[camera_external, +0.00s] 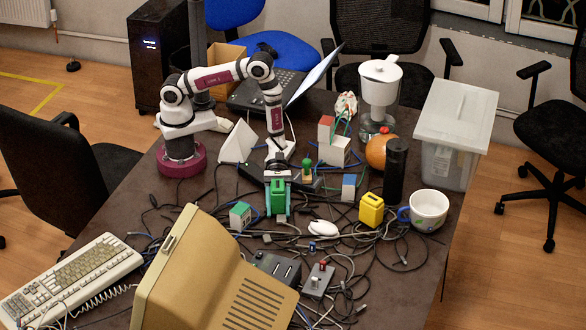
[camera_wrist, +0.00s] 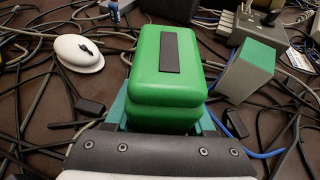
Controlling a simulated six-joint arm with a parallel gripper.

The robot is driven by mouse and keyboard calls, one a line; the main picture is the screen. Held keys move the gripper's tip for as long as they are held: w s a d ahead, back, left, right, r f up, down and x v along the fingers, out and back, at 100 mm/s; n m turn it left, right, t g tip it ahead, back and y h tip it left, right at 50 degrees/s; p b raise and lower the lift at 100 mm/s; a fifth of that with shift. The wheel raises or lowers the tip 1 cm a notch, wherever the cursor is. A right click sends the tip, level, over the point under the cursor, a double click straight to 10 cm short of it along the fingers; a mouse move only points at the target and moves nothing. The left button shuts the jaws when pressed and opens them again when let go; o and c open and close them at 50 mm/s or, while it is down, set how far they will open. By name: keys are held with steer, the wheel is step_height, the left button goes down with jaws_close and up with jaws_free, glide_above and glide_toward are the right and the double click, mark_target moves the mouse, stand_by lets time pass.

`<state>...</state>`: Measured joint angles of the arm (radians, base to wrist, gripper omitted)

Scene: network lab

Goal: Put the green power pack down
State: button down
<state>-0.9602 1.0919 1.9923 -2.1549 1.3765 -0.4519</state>
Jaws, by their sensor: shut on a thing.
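The green power pack (camera_external: 278,195) is in my gripper (camera_external: 278,186) near the middle of the table in the external view. My gripper is shut on it. In the wrist view the green power pack (camera_wrist: 165,70) fills the centre, its rounded green end and dark strip facing the camera. Teal finger parts show on both sides of it. Cables lie around and below it. Whether its bottom touches the table or cables I cannot tell.
A white mouse (camera_external: 323,228), a green-and-grey block (camera_external: 240,215), a yellow pack (camera_external: 371,209) and a blue-and-white block (camera_external: 348,187) stand close by. Tangled black cables cover the tabletop (camera_external: 150,225) around them. A beige monitor (camera_external: 215,270) fills the front; a mug (camera_external: 429,208) stands right.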

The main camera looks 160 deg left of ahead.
steer(key=shift+c, duration=1.2)
jaws_free()
steer(key=shift+s+a+r, duration=0.15)
steer(key=shift+s+r, duration=0.05)
steer(key=shift+s, duration=0.1)
steer(key=v, duration=1.1)
steer(key=shift+s, duration=0.15)
